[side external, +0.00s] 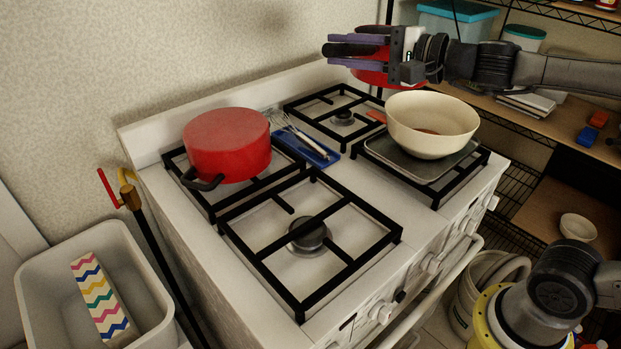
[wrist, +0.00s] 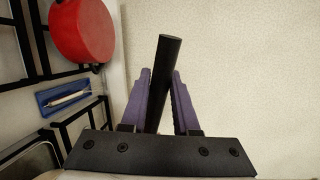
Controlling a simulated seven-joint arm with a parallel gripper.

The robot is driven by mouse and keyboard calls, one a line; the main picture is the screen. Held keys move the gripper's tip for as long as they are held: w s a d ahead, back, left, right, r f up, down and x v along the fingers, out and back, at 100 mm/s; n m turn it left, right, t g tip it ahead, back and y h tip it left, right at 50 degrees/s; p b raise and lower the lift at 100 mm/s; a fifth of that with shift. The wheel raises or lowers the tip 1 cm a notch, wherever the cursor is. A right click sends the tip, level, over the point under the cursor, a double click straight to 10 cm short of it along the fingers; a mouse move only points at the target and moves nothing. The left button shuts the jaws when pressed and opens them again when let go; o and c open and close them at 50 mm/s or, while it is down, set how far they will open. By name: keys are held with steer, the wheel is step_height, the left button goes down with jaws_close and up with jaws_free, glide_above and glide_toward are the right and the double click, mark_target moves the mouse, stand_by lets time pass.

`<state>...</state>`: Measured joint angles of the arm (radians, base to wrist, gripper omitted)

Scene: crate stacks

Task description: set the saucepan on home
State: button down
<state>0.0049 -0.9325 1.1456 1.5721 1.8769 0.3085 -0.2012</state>
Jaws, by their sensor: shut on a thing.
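My gripper (side external: 352,50) is raised above the back right of the stove, its purple fingers shut on a black handle. In the wrist view the handle (wrist: 168,75) stands between the fingers (wrist: 161,95), its free end pointing at the wall. A red pan body, seemingly the saucepan (side external: 372,78), shows partly below and behind the gripper; the gripper hides the rest. A red pot (side external: 228,145) with a black side handle sits on the back left burner and also shows in the wrist view (wrist: 82,30). Nothing in view is marked as home.
A cream bowl (side external: 432,122) stands on a grey tray (side external: 405,165) over the right burner. A blue rest with utensils (side external: 305,145) lies between the burners. The front left burner (side external: 310,235) and the back right burner (side external: 345,117) are bare. Shelves stand at the right.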

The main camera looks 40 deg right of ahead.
steer(key=s+a+f+n+g+y, duration=0.55)
steer(key=s+a, duration=0.35)
steer(key=s, duration=0.2)
steer(key=s+a+f+n+g+y, duration=0.5)
steer(key=s+a+f+n, duration=0.1)
steer(key=s+a, duration=0.45)
step_height(320, 180, down, 8)
steer(key=shift+s+d, duration=0.35)
steer(key=shift+d, duration=0.05)
steer(key=c, duration=0.7)
jaws_free()
steer(key=shift+o, duration=0.2)
steer(key=shift+d, duration=0.15)
